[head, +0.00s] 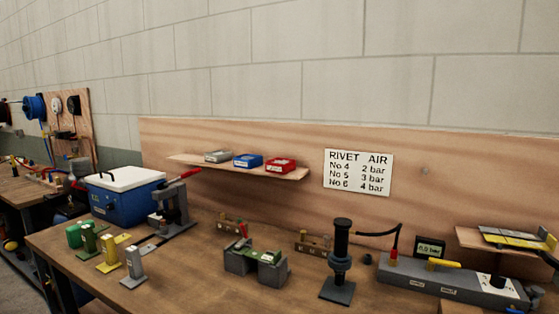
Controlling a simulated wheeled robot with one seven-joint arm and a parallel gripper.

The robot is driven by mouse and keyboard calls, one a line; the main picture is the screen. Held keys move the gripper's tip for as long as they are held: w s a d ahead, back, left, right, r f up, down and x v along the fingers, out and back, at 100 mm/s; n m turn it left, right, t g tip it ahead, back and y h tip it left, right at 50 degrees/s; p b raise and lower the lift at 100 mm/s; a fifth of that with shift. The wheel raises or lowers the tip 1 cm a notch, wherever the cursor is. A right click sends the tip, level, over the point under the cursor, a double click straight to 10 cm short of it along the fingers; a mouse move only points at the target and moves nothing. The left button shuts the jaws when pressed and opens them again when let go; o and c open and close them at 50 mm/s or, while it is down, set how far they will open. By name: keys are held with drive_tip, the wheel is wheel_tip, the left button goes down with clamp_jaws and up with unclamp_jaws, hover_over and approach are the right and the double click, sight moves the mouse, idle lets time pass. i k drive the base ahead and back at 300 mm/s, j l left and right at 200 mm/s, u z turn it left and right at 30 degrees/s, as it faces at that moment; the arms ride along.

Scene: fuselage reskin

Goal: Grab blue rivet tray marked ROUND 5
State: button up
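A blue tray (247,161) sits on the small wooden shelf on the back board, in the middle of a row of three trays. A pale label shows on its front, but the writing is too small to read. A grey tray (218,156) is to its left and a red tray (281,165) to its right. My gripper is not in view.
The shelf (296,175) is above the workbench (190,285). Below and in front stand a lever press (174,205), a blue box with white lid (122,190), grey blocks (256,264) and a black upright tool (340,262). A RIVET AIR sign (358,173) is right of the shelf.

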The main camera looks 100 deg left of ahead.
sight(247, 162)
drive_tip(key=u, duration=2.9)
